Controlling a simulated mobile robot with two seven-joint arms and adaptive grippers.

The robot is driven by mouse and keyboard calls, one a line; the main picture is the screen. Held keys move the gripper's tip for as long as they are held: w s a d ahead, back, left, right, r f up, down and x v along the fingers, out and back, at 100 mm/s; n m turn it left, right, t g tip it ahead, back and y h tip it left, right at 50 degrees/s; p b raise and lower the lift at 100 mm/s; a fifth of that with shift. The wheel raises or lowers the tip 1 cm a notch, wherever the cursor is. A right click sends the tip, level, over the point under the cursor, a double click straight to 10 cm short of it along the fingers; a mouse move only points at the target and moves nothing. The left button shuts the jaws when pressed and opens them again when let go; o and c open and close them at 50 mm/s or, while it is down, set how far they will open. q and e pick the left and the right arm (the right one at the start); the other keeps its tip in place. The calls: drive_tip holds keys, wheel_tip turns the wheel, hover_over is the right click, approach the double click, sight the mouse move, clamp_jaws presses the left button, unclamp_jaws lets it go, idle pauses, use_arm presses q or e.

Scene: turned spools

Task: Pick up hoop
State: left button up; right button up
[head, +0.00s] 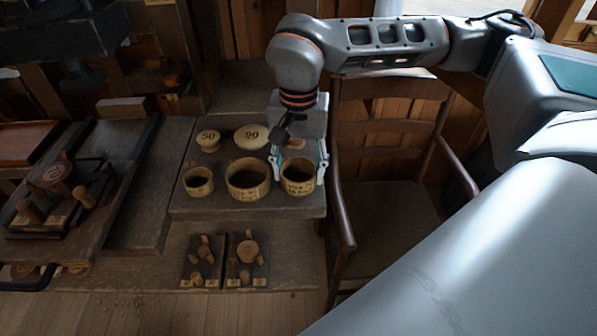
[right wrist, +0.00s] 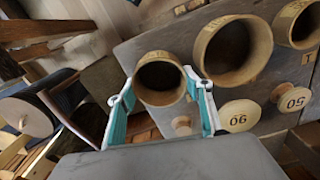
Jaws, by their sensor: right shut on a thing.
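The hoop (head: 298,188) is a pale wooden ring with a dark hollow, at the right end of a row of three rings on a grey wooden bench. My right gripper (head: 298,174) reaches down over it, with one finger on each side. In the right wrist view the hoop (right wrist: 163,97) sits between the two teal-lined fingers (right wrist: 162,86), which are shut on it. I cannot tell whether it is clear of the bench. My left gripper is not in view.
A larger ring (head: 247,180) and a smaller ring (head: 198,182) stand to the left. Behind them are spools marked 90 (head: 251,137) and 50 (head: 208,140). A wooden chair (head: 385,215) stands close on the right. Small peg stands (head: 247,256) sit on the lower step.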

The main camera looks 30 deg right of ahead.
drive_tip(key=shift+r, duration=0.1)
wheel_tip(320, 180, up, 20)
drive_tip(key=p, duration=0.2)
